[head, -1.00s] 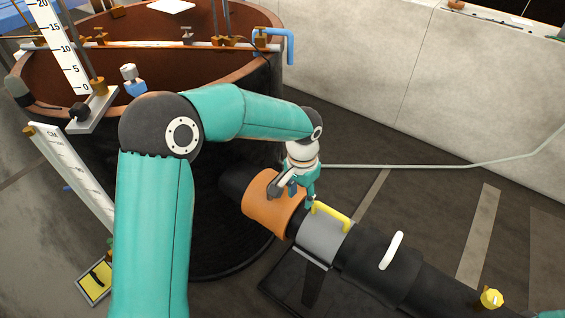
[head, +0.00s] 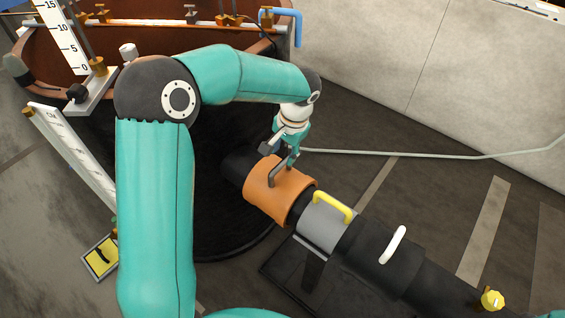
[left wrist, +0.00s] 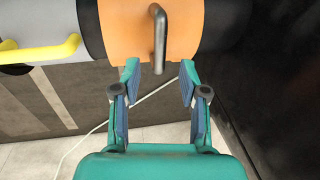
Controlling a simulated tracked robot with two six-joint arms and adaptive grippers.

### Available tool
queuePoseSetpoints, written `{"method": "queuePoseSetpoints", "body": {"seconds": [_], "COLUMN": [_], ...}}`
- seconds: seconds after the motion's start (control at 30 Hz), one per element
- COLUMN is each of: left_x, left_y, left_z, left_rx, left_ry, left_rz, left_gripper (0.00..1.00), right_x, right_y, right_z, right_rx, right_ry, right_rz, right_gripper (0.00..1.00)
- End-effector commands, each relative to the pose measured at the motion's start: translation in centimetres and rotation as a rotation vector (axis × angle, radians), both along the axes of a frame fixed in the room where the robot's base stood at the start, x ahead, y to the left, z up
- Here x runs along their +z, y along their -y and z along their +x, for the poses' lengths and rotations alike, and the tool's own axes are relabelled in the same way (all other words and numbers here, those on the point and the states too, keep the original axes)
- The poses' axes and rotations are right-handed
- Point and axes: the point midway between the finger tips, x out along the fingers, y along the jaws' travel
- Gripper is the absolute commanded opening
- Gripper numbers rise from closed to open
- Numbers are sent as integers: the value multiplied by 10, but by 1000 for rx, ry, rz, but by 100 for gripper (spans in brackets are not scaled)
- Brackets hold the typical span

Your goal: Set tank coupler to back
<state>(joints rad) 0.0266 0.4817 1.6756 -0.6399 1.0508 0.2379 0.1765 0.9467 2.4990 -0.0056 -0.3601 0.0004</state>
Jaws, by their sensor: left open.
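The tank coupler appears to be the orange sleeve (head: 264,203) on the dark pipe, beside the big tank. It has a grey bar handle (head: 272,174), which also shows in the left wrist view (left wrist: 159,36). My left gripper (head: 282,155) is at the far side of the orange sleeve, close to the handle. In the left wrist view, its two fingers (left wrist: 160,70) are open, with the handle's near end centred between the tips. I cannot tell if they touch it. My right gripper is out of view.
A grey sleeve (head: 324,236) with a yellow handle (head: 333,206) and a black sleeve with a white handle (head: 392,245) follow along the pipe. The round tank (head: 225,85) stands behind. A pale hose (head: 400,154) crosses the open floor to the right.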

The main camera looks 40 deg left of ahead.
Motion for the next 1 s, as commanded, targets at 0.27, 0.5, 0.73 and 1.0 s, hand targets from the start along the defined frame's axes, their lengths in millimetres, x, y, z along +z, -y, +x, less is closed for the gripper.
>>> {"method": "queuePoseSetpoints", "body": {"seconds": [0.27, 0.5, 0.73, 1.0], "left_x": [-45, -56, -56, -56], "left_y": [-9, -12, -12, -12], "left_z": [0, 0, 0, 0], "left_rx": [1, 1, 1, 1], "left_ry": [-3, 0, 0, 0], "left_rz": [0, 0, 0, 0], "left_gripper": [43, 43, 43, 0], "right_x": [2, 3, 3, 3], "right_y": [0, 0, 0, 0], "right_z": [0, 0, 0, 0], "right_rx": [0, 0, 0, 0], "right_ry": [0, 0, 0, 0], "right_rz": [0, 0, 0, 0], "right_gripper": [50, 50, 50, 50]}}
